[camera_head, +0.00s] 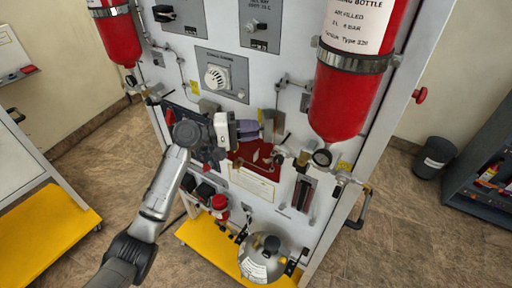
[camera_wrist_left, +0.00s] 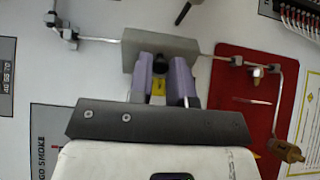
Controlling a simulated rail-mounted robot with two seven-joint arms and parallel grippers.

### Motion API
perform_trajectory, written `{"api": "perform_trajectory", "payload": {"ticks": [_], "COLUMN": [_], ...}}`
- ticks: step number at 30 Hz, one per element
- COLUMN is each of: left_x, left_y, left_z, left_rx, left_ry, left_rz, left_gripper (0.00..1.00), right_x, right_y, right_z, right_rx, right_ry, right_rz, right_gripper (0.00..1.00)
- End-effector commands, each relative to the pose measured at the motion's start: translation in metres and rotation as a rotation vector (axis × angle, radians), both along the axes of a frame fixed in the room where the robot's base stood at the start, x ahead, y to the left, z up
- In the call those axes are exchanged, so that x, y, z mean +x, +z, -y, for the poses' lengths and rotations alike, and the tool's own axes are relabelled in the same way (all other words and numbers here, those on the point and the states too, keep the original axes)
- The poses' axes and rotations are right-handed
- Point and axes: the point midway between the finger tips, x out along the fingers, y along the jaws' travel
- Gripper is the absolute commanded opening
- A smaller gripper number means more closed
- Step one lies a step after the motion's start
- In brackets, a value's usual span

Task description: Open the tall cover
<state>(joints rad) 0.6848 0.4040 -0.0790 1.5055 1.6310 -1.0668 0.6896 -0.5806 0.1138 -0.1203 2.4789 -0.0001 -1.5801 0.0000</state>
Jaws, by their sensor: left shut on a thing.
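The trainer panel (camera_head: 212,58) stands upright in front of me in the head view. My left gripper (camera_head: 258,128) reaches in from the left, close to the panel's middle. Its two purple fingers (camera_wrist_left: 162,68) are shut on a grey block-like cover (camera_wrist_left: 160,44), seen near the top middle of the wrist view. In the head view this grey cover (camera_head: 279,122) shows as a narrow plate at the fingertips. A small yellow part (camera_wrist_left: 158,88) shows between the fingers. The fingers hide part of the cover, and I cannot tell how far it is open. My right gripper is not in view.
A red plate (camera_wrist_left: 232,105) lies on the panel right of the fingers, with thin pipes and a brass fitting (camera_wrist_left: 287,150) near it. A large red bottle (camera_head: 345,100) hangs right of my gripper. A round grey vessel (camera_head: 265,258) sits below.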

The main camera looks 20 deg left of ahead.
Motion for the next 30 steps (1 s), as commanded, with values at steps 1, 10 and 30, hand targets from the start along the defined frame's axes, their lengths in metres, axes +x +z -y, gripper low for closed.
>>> {"api": "perform_trajectory", "payload": {"ticks": [1, 10, 30], "left_x": [0.003, 0.011, 0.018], "left_y": [-0.006, -0.002, 0.000], "left_z": [-0.004, -0.016, -0.023], "left_rx": [0.000, -0.003, -0.002], "left_ry": [-0.040, -0.275, -0.467], "left_rz": [0.000, -0.002, -0.002], "left_gripper": [0.00, 0.00, 0.00], "right_x": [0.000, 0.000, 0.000], "right_y": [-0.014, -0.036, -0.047], "right_z": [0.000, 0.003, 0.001], "right_rx": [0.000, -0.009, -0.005], "right_ry": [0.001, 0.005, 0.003], "right_rz": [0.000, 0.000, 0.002], "right_gripper": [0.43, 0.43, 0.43]}}
